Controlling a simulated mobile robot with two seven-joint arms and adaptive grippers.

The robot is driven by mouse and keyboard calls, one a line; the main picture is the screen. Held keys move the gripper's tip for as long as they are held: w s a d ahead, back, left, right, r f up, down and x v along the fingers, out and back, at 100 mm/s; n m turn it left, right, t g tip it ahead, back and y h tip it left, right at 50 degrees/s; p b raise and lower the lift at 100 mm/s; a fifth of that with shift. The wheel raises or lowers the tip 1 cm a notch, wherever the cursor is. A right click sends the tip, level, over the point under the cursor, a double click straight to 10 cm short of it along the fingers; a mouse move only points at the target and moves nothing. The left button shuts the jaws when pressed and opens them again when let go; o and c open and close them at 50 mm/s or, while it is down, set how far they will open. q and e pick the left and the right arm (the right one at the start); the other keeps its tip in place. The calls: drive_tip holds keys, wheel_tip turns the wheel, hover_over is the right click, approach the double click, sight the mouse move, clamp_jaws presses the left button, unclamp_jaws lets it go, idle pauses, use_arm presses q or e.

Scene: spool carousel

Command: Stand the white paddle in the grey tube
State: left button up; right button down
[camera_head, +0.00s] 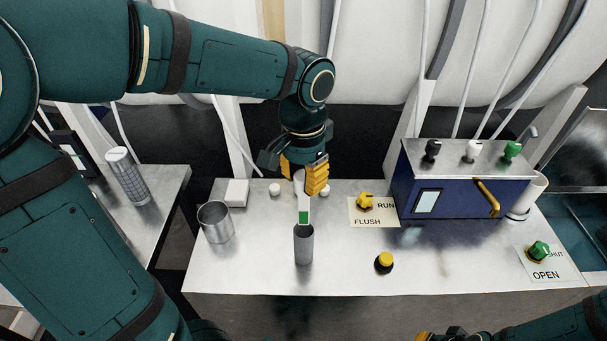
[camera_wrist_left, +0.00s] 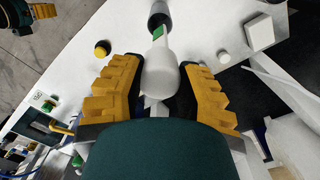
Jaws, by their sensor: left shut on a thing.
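The white paddle (camera_head: 301,190) is upright, with a green band (camera_head: 303,217) near its lower end. My left gripper (camera_head: 305,176) is shut on its upper part; the paddle also shows between the yellow fingers in the left wrist view (camera_wrist_left: 160,75). The grey tube (camera_head: 303,247) stands upright on the bench directly below; its dark mouth shows in the left wrist view (camera_wrist_left: 158,20). The paddle's lower end is at the tube's mouth; I cannot tell whether its tip is inside. My right gripper (camera_head: 438,337) is partly cut off at the bottom edge, with no held thing visible.
A wide metal cup (camera_head: 215,222) and a white box (camera_head: 237,193) stand left of the tube. A yellow button (camera_head: 384,262) and the FLUSH/RUN knob (camera_head: 365,201) are to its right. A blue machine (camera_head: 450,190) stands farther right. Bare bench lies around the tube.

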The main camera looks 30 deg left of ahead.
use_arm(q)
drive_tip(key=b, duration=0.4)
hover_over(303, 225)
drive_tip(key=shift+w+f, duration=0.2)
drive_tip(key=shift+f, duration=2.65)
drive_tip(key=shift+f+b, duration=0.9)
drive_tip(key=shift+f, duration=0.4)
drive_tip(key=shift+f+b, duration=1.65)
drive_tip(key=shift+f, duration=0.65)
drive_tip(key=o, duration=0.9)
drive_tip(key=shift+o, duration=0.2)
